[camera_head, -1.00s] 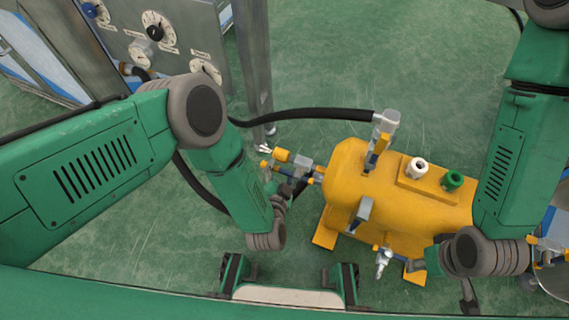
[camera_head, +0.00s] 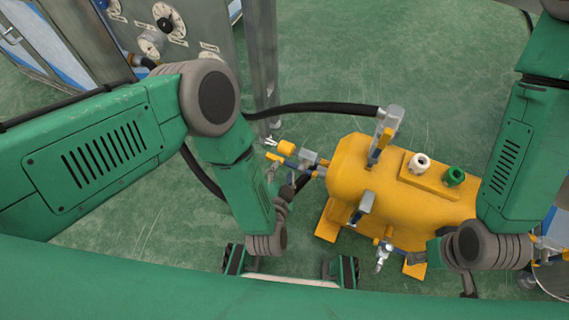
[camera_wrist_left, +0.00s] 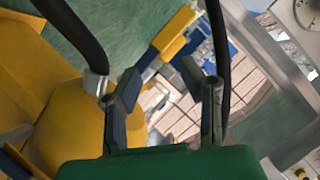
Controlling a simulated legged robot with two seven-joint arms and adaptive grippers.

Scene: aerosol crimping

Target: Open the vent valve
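The yellow tank (camera_head: 345,178) stands on the floor right of centre. At its left end is a valve fitting with a yellow end piece (camera_head: 287,148). Which valve is the vent valve I cannot tell. My left gripper (camera_head: 284,190) is beside this left-end fitting. In the left wrist view its two grey fingers (camera_wrist_left: 170,95) are apart. A yellow piece (camera_wrist_left: 174,32) shows beyond them, and the tank's side (camera_wrist_left: 75,115) lies to the left. I see no grip on anything. My right gripper (camera_head: 468,287) is low at the right, mostly hidden by its own arm.
A black hose (camera_head: 320,108) runs to the tank's upper valve (camera_head: 388,122). A white cap (camera_head: 419,163) and a green cap (camera_head: 454,176) sit on top. A silver nozzle (camera_head: 382,258) sticks out in front. A grey panel with dials (camera_head: 165,24) stands upper left. Green floor is free behind the tank.

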